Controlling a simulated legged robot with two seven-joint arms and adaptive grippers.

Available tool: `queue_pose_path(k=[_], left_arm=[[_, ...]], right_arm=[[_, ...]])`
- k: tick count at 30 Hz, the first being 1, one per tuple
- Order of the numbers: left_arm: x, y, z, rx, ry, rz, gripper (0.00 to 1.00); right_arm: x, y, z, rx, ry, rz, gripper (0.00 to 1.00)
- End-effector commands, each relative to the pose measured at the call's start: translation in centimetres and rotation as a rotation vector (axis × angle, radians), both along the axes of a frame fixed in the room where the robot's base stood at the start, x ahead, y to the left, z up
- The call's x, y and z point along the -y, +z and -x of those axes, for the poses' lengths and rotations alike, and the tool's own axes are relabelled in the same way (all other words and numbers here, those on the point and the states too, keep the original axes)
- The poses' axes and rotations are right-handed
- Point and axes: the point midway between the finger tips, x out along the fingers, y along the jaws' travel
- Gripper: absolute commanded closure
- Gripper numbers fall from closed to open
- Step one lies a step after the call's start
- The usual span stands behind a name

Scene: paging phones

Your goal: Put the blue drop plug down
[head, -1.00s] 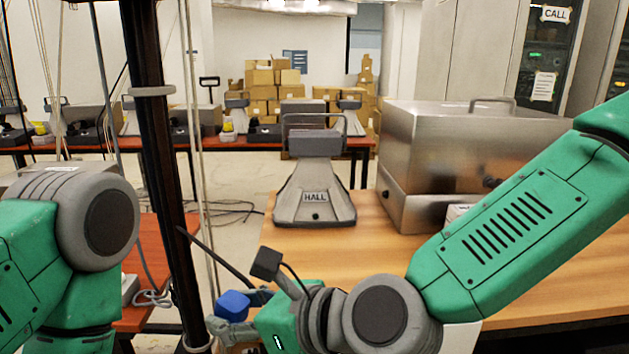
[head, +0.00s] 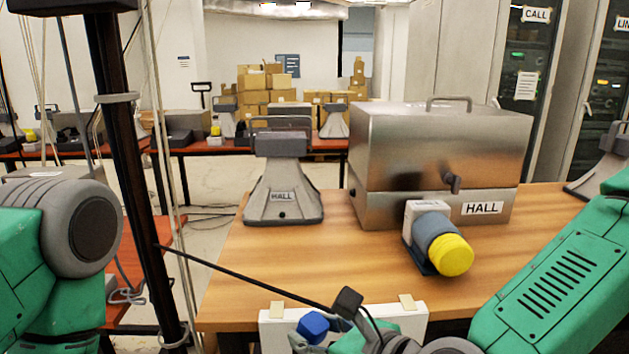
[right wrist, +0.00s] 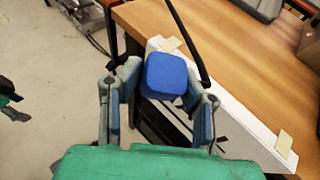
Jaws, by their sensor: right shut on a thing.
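The blue drop plug (head: 313,326) is a small rounded blue block low in the head view. It also shows in the right wrist view (right wrist: 166,76), between the fingers. My right gripper (right wrist: 163,88) is shut on it and holds it by the table's front edge, near a white panel. In the head view the right gripper (head: 318,338) is partly cut off by the bottom edge. A black line runs toward the plug; I cannot tell whether it joins it. My left arm is at the left, its gripper out of view.
The white panel (head: 395,317) with tape tabs hangs at the front edge of the wooden table (head: 300,262). A dark pole (head: 130,180) rises at left.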

Motion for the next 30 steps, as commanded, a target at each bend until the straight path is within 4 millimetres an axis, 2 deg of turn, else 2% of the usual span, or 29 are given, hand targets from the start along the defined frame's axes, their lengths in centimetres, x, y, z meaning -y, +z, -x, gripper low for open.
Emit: queue_pose_path(k=[9,12,16,20,30], left_arm=[[0.0,0.0,0.0,0.0,0.001,0.0,0.48],[0.0,0.0,0.0,0.0,0.001,0.0,0.48],[0.0,0.0,0.0,0.0,0.001,0.0,0.48],[0.0,0.0,0.0,0.0,0.0,0.0,0.48],[0.0,0.0,0.0,0.0,0.0,0.0,0.48]], right_arm=[[14.0,-6.2,-2.6,-0.009,-0.459,0.008,0.97],[17.7,-7.6,-3.3,-0.007,-0.572,0.007,0.97],[21.3,-8.9,-3.9,-0.004,-0.68,0.006,0.97],[23.6,-9.9,-4.4,-0.004,-0.754,0.006,0.97],[23.0,-9.6,-4.4,0.0,-0.743,0.006,0.97]])
